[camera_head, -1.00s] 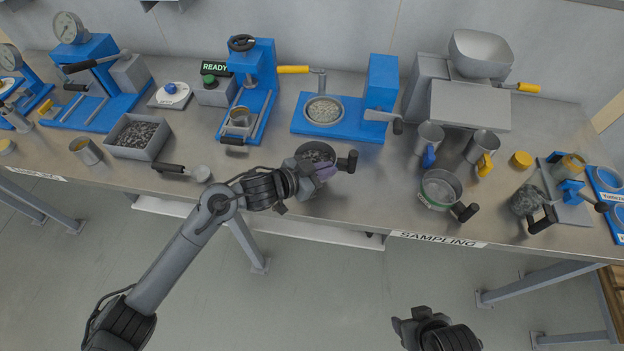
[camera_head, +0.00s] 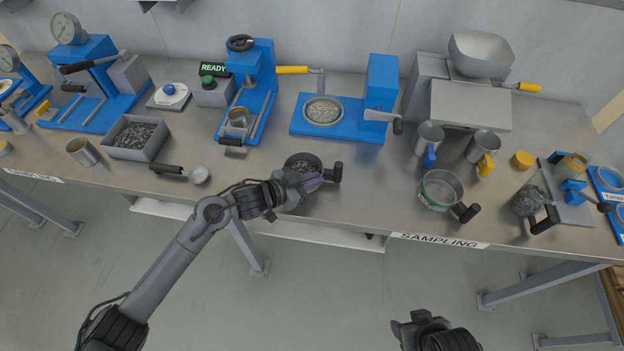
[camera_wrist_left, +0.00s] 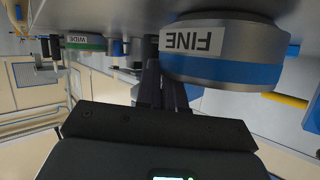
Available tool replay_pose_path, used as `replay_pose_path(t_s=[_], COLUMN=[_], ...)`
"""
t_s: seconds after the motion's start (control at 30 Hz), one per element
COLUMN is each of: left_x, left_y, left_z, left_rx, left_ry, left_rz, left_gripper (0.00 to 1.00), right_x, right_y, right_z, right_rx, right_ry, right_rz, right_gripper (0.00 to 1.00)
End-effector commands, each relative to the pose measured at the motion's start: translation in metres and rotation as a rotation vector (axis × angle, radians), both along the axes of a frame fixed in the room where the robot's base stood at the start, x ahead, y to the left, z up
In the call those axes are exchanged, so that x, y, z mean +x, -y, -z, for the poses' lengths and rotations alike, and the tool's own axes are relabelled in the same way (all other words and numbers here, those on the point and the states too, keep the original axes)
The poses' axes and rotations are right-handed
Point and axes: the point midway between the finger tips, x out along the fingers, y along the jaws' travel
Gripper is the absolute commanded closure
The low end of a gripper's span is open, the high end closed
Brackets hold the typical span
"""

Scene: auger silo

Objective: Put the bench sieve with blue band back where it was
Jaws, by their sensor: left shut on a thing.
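The bench sieve with blue band (camera_head: 302,161) is a round dark-filled pan with a black handle, near the front edge of the bench at the middle. In the left wrist view it (camera_wrist_left: 222,50) carries an upside-down FINE label above a blue band. My left gripper (camera_head: 312,182) is shut on the sieve at its front side; the exact grip point is partly hidden. I cannot tell whether the sieve touches the bench. My right gripper (camera_head: 408,325) is low in the head view, off the bench and away from the sieve; its jaws are unclear.
A green-banded sieve (camera_head: 441,187) stands to the right; its WIDE label shows in the left wrist view (camera_wrist_left: 85,42). A scoop (camera_head: 182,173) lies left. Bench between the two sieves is clear.

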Motion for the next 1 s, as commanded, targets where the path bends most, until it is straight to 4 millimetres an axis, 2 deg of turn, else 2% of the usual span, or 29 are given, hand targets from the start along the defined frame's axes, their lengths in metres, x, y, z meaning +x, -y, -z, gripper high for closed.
replay_pose_path(t_s=[0.13, 0.17, 0.3, 0.67, 0.87, 1.0], left_x=[0.000, 0.000, 0.000, 0.000, -0.012, -0.025], left_y=[0.000, 0.000, 0.000, -0.001, -0.016, -0.035], left_z=[0.000, 0.001, 0.001, -0.001, -0.009, -0.018], left_rx=[-0.002, 0.000, 0.000, 0.000, 0.001, 0.002], left_ry=[0.002, 0.000, 0.000, 0.000, 0.000, 0.000], left_rz=[0.001, 0.000, 0.000, 0.000, -0.001, -0.002], left_gripper=[1.00, 0.88, 0.66, 0.66, 0.66, 0.66], right_x=[0.000, 0.000, 0.000, 0.000, 0.000, 0.000], right_y=[0.001, 0.001, 0.002, 0.001, 0.000, 0.000], right_z=[0.001, 0.000, 0.000, -0.001, -0.005, -0.009], right_rx=[-0.005, -0.007, -0.007, -0.004, 0.000, 0.002], right_ry=[0.000, 0.000, 0.000, 0.001, 0.001, 0.001], right_rz=[-0.004, -0.004, -0.004, -0.002, 0.001, 0.002], right_gripper=[0.42, 0.42, 0.42, 0.42, 0.42, 0.42])
